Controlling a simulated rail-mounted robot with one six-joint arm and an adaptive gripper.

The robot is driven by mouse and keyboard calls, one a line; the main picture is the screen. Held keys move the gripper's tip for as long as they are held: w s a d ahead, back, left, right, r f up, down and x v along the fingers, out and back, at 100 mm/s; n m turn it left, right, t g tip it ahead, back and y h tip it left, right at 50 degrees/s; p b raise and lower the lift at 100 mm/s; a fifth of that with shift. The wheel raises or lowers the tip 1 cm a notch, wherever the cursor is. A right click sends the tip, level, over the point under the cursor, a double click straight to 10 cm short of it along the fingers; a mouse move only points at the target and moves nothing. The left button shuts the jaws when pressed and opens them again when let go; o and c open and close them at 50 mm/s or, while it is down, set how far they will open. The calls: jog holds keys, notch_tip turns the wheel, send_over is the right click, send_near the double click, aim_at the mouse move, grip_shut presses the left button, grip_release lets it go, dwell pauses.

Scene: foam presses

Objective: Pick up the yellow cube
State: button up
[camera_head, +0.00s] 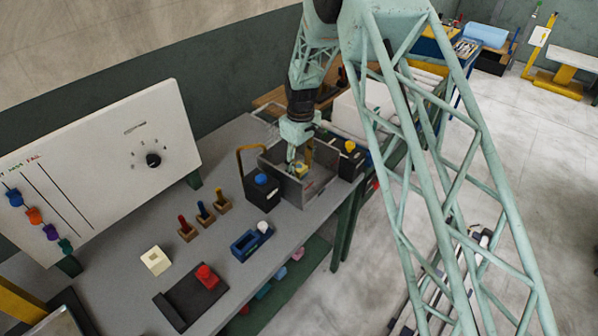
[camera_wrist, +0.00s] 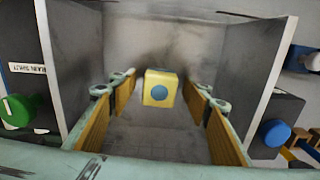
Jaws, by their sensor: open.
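The yellow cube (camera_wrist: 160,88) has a blue round spot on the face toward me. It sits inside a grey metal box-like press (camera_wrist: 165,32), near its back wall in the wrist view. My gripper (camera_wrist: 160,92) is open, with its yellow-padded fingers on the left and right of the cube and visible gaps to both. In the head view my gripper (camera_head: 298,160) reaches down into the grey press (camera_head: 318,188), and a bit of the yellow cube (camera_head: 299,169) shows at its fingers. Whether the cube touches the press floor is hard to tell.
Grey press walls stand close on both sides. A box with a blue button (camera_head: 261,180) stands left of the press, and a black box with a yellow button (camera_head: 349,147) right. Levers (camera_head: 203,212), a blue holder (camera_head: 251,242) and a red-button box (camera_head: 206,275) lie farther left on the table.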

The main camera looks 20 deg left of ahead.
aim_at(300, 167)
dwell(0.4)
jog(key=c, duration=0.8)
jog(key=shift+r, duration=0.2)
jog(key=shift+r, duration=4.8)
